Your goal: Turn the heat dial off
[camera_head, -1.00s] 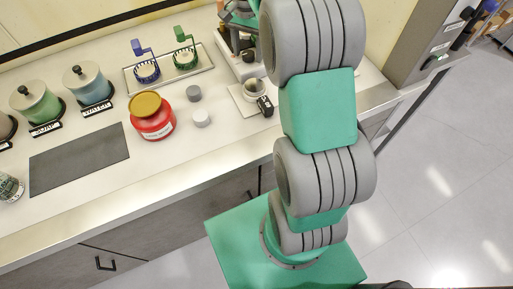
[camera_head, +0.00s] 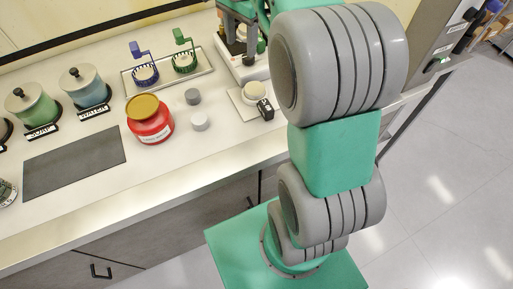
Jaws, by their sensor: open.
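A small pale stand (camera_head: 251,96) with a round white top sits near the counter's right end. A small black block (camera_head: 266,109) with a pale mark is at its front right corner; I cannot tell whether it is the heat dial. Behind it is a second pale stand (camera_head: 250,66) with dark and grey parts. My gripper (camera_head: 241,36) seems to be the teal parts at the top edge, open and over or in front of this second stand. Its fingertips are hard to make out. My arm leaves the frame at the top, and any dial there is partly hidden.
A tray (camera_head: 168,78) holds blue and green baskets. Labelled canisters and a dark mat (camera_head: 75,163) are farther left.

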